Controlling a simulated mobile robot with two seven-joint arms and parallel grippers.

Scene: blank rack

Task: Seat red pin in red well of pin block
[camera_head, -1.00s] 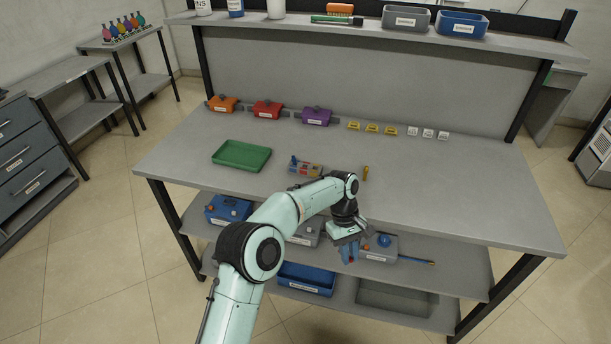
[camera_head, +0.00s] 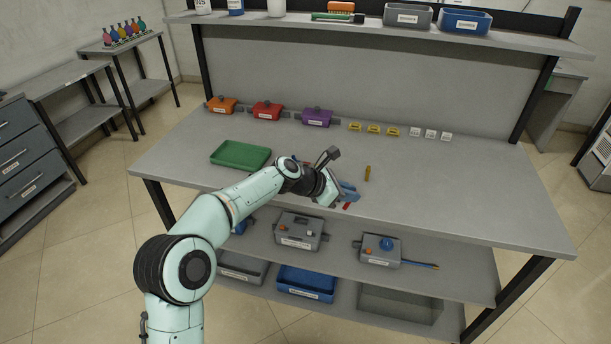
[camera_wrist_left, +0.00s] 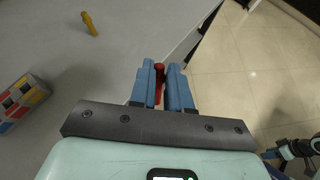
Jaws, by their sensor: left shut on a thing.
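My left gripper (camera_head: 348,192) is shut on the red pin (camera_head: 347,206) over the front edge of the table. In the left wrist view the red pin (camera_wrist_left: 159,84) stands between the two blue fingers (camera_wrist_left: 161,90). The pin block (camera_wrist_left: 18,103), with red, yellow, blue and grey squares, lies on the table to the left in that view, apart from the gripper. In the head view my left arm hides most of the block. Its red well cannot be made out clearly. What looks like part of my right arm (camera_wrist_left: 300,150) shows at the wrist view's lower right edge.
A yellow pin (camera_head: 367,173) stands on the table right of the gripper. A green tray (camera_head: 240,154) lies to the left. Orange, red and purple boxes, with yellow and white small pieces, line the back. The table's right side is clear. Boxes and bins stand on the lower shelves.

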